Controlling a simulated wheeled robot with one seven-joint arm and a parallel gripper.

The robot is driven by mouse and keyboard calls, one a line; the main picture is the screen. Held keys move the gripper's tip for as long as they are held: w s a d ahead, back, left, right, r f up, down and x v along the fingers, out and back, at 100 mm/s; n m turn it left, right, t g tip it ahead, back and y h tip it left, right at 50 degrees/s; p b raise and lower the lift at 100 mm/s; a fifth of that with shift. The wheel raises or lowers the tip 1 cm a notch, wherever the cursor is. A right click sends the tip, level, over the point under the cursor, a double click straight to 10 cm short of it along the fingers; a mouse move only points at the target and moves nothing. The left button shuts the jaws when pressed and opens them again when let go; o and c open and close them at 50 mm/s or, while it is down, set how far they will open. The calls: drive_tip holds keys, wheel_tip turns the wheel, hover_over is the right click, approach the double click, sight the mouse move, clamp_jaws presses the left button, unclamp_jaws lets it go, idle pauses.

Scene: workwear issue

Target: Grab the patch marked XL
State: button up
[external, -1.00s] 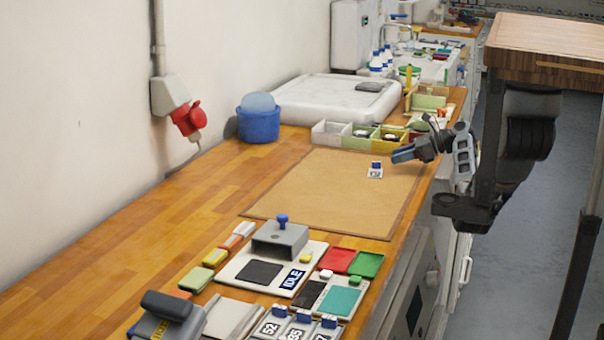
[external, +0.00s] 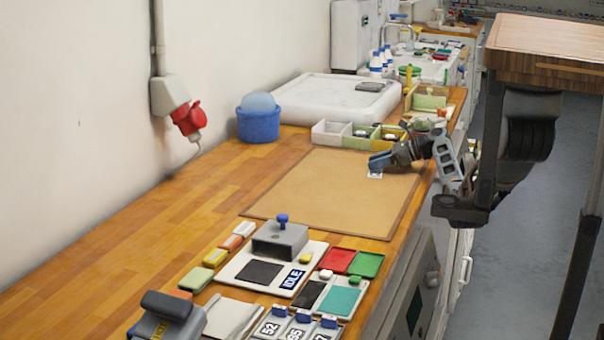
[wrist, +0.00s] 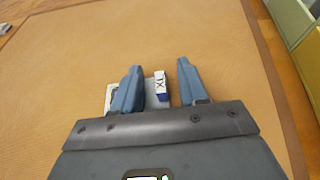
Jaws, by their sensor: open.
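The patch lies on the tan mat (external: 325,195). In the external view only a white part of the patch (external: 375,176) shows below my gripper (external: 378,162), which hides the rest. In the wrist view the open fingers of my gripper (wrist: 158,66) are on either side of a small upright white-and-blue piece of the patch (wrist: 160,84). Its white face carries dark lettering that looks like XL. The patch's flat white base shows to the left, partly behind the left finger. I cannot tell whether either finger touches it.
Small open bins (external: 362,137) stand behind the mat, and bins (wrist: 293,18) also show at the wrist view's upper right. A grey stamping device (external: 280,240) and several numbered patches (external: 297,328) are in front. The mat's left part is clear.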

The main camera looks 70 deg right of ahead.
clamp_jaws()
drive_tip(key=shift+r, duration=0.1)
idle(0.3)
